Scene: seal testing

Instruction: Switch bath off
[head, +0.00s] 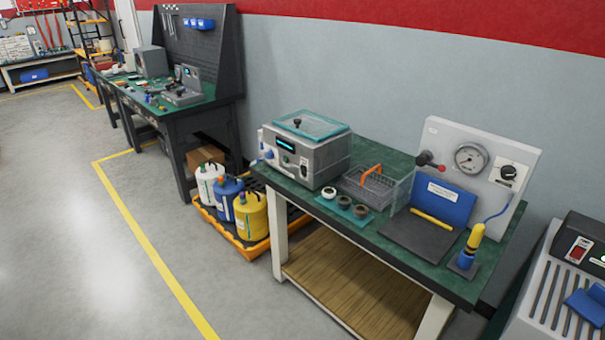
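The bath (322,163) is a grey metal box at the left end of the green-topped table. Its clear teal-edged lid (322,124) lies over the top, with a dark knob on it. The front panel carries a display (285,144) lit cyan, with small controls around it. A pale blue knob-like part (268,154) shows at the panel's left side. Neither of my grippers is in view.
A yellow-edged pallet (250,252) with several containers stands left of the table. The floor in front (90,260) is clear.

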